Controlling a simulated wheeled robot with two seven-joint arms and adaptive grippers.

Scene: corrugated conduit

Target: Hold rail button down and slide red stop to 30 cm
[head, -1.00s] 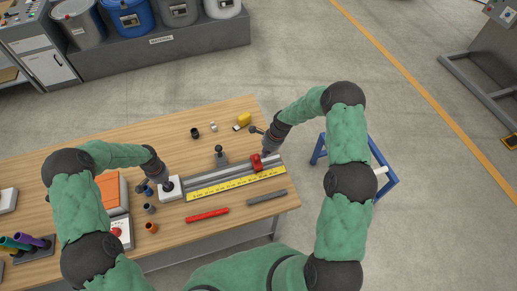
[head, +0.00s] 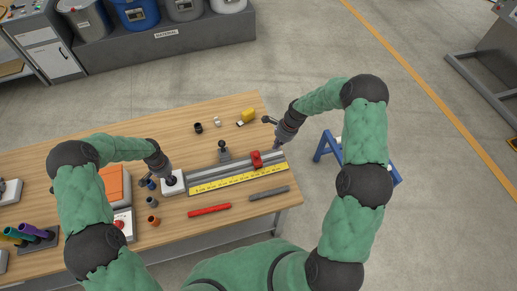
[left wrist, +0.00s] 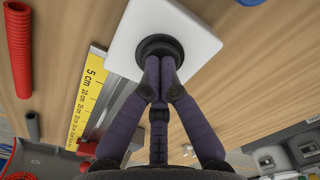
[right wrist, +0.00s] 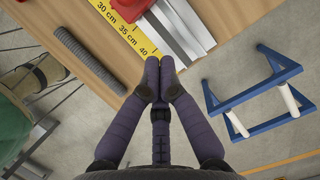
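The red stop (head: 257,159) sits on the grey rail (head: 215,172) near its right end, behind the yellow ruler (head: 238,179). The ruler's 30, 35 and 40 cm marks show in the right wrist view (right wrist: 125,30). My left gripper (head: 171,182) is shut, its fingertips against the round black button (left wrist: 159,46) on the white block (left wrist: 196,42); I cannot tell how far the button is down. My right gripper (head: 277,148) is shut and empty by the rail's right end, apart from the stop. Its closed fingertips also show in the right wrist view (right wrist: 160,64).
A red tube (head: 209,210) and a grey corrugated tube (head: 269,193) lie in front of the ruler. A black-knobbed post (head: 223,150) stands behind the rail. A yellow item (head: 247,115) lies at the back. A blue stand (head: 325,147) is beyond the table's right edge.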

